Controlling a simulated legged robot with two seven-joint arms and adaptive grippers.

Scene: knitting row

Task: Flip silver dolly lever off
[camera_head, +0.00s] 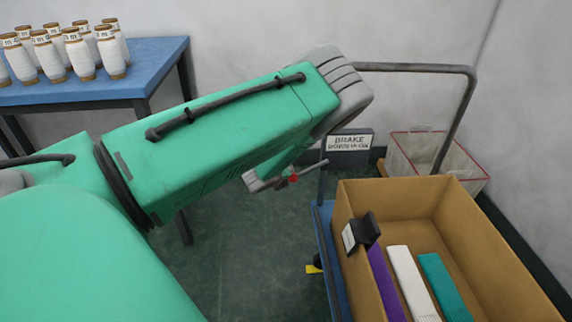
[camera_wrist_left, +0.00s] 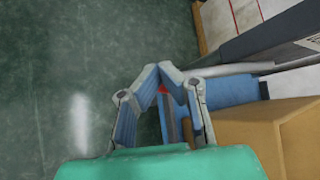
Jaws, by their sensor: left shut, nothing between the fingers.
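The dolly has a blue deck (camera_head: 328,255) and a grey push handle (camera_head: 465,95); the deck also shows in the wrist view (camera_wrist_left: 232,91). A short silver lever (camera_head: 312,168) with a red knob (camera_head: 293,178) sits near the handle's left post. My left gripper (camera_head: 268,182) is at the lever's left end, partly hidden by my forearm. In the wrist view its fingertips (camera_wrist_left: 168,78) are together, with a little red showing right by them. Nothing is seen held. I cannot tell whether the fingers touch the knob. My right gripper is out of view.
A cardboard box (camera_head: 455,215) with purple, white and teal strips stands on the dolly. A brake sign (camera_head: 350,141) and a white bin (camera_head: 410,152) are behind. Yarn cones (camera_head: 75,52) stand on a blue table (camera_head: 160,58). Floor left of the dolly is clear.

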